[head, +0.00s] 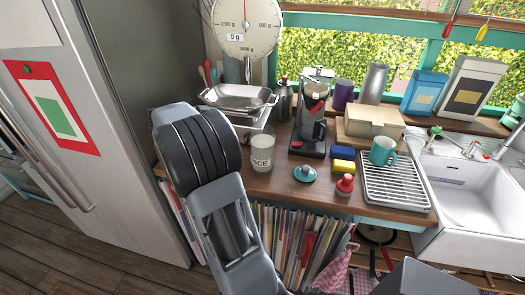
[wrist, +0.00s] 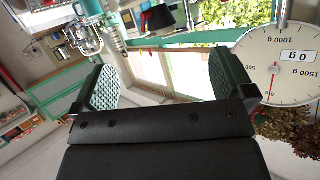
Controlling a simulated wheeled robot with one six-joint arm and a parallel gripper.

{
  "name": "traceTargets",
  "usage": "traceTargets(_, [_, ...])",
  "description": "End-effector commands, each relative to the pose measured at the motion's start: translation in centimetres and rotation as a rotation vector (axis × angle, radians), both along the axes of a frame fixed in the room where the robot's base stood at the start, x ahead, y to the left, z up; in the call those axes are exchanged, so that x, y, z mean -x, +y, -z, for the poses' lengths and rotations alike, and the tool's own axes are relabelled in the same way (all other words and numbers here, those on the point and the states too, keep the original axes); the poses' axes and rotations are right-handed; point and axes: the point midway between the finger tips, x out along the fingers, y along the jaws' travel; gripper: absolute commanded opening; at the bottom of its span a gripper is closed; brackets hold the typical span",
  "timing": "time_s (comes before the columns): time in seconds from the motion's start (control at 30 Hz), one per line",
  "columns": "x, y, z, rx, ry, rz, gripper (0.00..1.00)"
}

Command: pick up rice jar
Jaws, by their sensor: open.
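The rice jar (head: 262,152) is a small pale jar with dark "RICE" lettering. It stands upright on the wooden counter in the head view, right of my arm and in front of the scale. My gripper (wrist: 165,82) shows in the wrist view with its two green-grey padded fingers wide apart and nothing between them. The jar is not seen in the wrist view. The fingers cannot be made out in the head view, so their distance from the jar is unclear.
A scale (head: 246,30) with a metal tray (head: 238,97) stands behind the jar. A coffee machine (head: 311,125), teal lid (head: 305,174) and red-topped shaker (head: 345,186) are to its right. A dish rack (head: 397,184) holds a teal mug (head: 383,151). The counter's front edge is bare near the jar.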

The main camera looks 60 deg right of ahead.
Motion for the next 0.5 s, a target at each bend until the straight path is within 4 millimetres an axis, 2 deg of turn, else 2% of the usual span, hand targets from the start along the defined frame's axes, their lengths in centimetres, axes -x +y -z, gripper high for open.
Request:
traceTargets(0.17, [2.1,-0.4,1.5,-0.071,0.070,0.135,1.00])
traceTargets(0.5, [5.3,-4.7,3.9,-0.083,0.082,0.158,1.00])
